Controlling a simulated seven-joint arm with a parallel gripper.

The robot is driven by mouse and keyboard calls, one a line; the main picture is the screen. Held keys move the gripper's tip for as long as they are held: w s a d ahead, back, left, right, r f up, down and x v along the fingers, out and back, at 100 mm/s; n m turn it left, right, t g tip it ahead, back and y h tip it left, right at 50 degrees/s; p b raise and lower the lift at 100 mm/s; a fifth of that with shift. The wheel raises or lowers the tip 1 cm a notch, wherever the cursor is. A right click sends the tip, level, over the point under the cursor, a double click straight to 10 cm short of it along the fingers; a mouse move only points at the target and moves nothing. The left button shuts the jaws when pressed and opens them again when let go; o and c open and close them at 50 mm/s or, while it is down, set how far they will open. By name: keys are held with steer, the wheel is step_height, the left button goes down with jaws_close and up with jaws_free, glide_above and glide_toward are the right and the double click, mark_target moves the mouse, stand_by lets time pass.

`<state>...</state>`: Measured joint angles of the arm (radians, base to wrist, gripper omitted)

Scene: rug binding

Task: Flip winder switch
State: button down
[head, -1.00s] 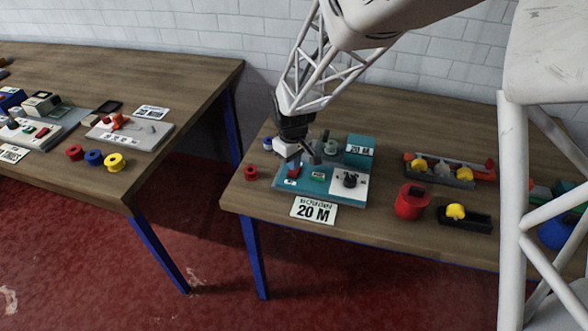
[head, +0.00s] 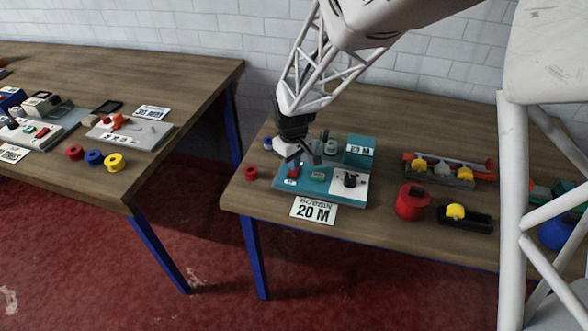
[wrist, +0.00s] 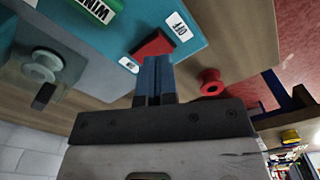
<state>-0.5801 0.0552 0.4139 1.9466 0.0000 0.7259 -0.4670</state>
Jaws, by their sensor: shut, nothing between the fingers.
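The teal winder (head: 330,195) sits on the right table, with a white panel and black knob (head: 350,180) on its right side. Its red rocker switch (head: 293,173) is at the front left; in the wrist view the switch (wrist: 153,46) is tilted, beside an "OFF" label (wrist: 180,28) and another small white label. My gripper (head: 294,157) is above the switch's rear side. In the wrist view its blue fingertips (wrist: 155,78) are together and empty, close to the switch's edge; I cannot tell whether they touch it. A green "WIN..." label (wrist: 98,10) lies beside the switch.
A red spool (head: 251,172) stands left of the winder, and a "BOBBIN 20 M" card (head: 313,210) lies in front. A pale spool (wrist: 42,66) stands on the winder. A red container (head: 411,202) and trays with yellow pieces stand to the right.

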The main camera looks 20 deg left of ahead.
mark_target(293, 173)
steer(key=shift+f, duration=1.25)
stand_by(1.8)
steer(key=shift+r, duration=3.5)
